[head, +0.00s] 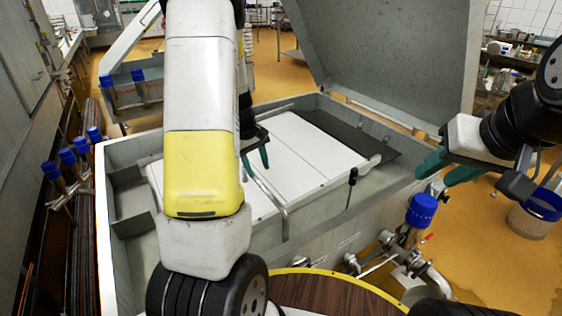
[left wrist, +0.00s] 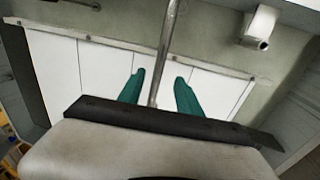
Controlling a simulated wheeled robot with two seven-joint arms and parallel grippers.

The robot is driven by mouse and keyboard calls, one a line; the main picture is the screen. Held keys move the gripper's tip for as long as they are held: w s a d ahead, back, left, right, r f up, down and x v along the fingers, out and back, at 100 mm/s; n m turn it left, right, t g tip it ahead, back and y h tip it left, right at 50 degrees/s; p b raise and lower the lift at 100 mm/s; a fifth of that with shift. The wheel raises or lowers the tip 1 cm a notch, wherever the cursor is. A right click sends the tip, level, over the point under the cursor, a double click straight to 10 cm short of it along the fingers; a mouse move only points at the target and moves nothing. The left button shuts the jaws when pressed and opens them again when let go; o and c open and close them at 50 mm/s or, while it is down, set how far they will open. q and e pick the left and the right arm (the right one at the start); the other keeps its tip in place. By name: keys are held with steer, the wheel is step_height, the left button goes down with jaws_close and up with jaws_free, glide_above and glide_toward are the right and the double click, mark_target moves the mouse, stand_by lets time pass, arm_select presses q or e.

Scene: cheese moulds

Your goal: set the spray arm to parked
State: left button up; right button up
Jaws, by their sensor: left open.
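The spray arm appears to be a thin bent metal tube (head: 268,192) over the white panels inside the open basin. In the left wrist view the tube (left wrist: 167,45) runs down between the fingers of my left gripper (left wrist: 160,88). My left gripper (head: 255,160) is open, one teal finger on each side of the tube with gaps visible; its arm hides part of the basin in the head view. My right gripper (head: 480,172) appears open and empty, outside the basin's right edge. Whether the tube touches any finger cannot be told.
A grey basin (head: 128,152) with a raised lid (head: 385,50) surrounds the white panels (head: 305,155). A black-handled rod (head: 352,178) stands at its front right. A blue-capped valve (head: 422,210) with pipes is outside. A blue-rimmed bucket (head: 535,215) stands right. Floor is open behind.

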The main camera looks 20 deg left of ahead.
mark_target(263, 185)
arm_select(q)
steer(key=x, duration=0.8)
steer(key=shift+w+a+f, duration=0.25)
steer(key=shift+w+f, duration=0.05)
steer(key=shift+w, duration=0.1)
steer(key=shift+c, duration=0.3)
jaws_close()
stand_by(0.8)
